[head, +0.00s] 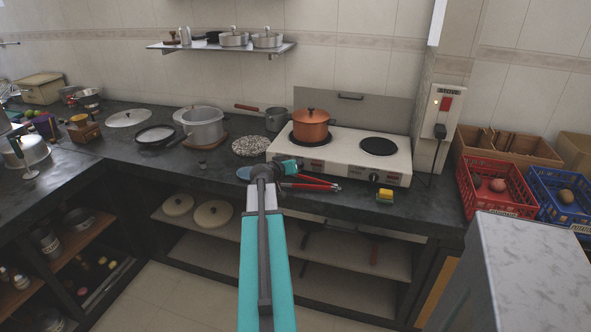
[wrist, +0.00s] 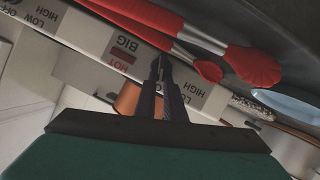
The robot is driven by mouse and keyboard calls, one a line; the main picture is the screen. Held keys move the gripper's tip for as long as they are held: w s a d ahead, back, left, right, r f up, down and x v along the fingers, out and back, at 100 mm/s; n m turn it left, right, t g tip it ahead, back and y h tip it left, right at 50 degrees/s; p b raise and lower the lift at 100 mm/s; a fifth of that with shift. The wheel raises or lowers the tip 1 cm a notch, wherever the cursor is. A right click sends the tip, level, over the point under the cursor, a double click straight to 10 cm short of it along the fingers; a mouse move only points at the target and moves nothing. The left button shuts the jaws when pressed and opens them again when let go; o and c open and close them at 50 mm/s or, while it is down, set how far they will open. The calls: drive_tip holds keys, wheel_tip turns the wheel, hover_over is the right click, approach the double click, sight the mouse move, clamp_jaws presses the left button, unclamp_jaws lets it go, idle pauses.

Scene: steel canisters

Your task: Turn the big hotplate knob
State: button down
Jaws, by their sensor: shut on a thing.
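The white two-plate hotplate (head: 345,148) stands on the dark counter against the wall. My gripper (head: 290,166) is at the left end of its front panel. In the wrist view my gripper (wrist: 163,68) is shut at the panel, beside the red "HOT BIG" label (wrist: 124,49), with a HIGH/LOW marking on its other side. The big knob sits between the fingers and is almost wholly hidden by them; its turn angle cannot be told. Another knob (head: 374,178) shows at the right of the panel, clear of my gripper.
A copper pot (head: 311,124) stands on the left plate; the right plate (head: 379,146) is bare. A yellow sponge (head: 385,195) lies to the right. A speckled round mat (head: 251,146) lies left.

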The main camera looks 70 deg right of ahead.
drive_tip(key=shift+w+f+n+g+h+b, duration=0.15)
drive_tip(key=shift+w+f+n+g+b, duration=0.45)
drive_tip(key=shift+b, duration=1)
drive_tip(key=shift+s+r+n+g+h+b, duration=0.15)
drive_tip(key=shift+n+g+b, duration=0.15)
drive_tip(key=shift+n+b, duration=1)
drive_tip(key=shift+w+f+n+g+b, duration=0.15)
drive_tip(key=shift+n+g+b, duration=0.25)
drive_tip(key=shift+b, duration=0.85)
drive_tip(key=c, duration=1.8)
unclamp_jaws()
drive_tip(key=shift+c, duration=0.2)
drive_tip(key=v, duration=1.4)
drive_tip(key=shift+f+b, duration=0.2)
drive_tip(key=shift+b, duration=0.2)
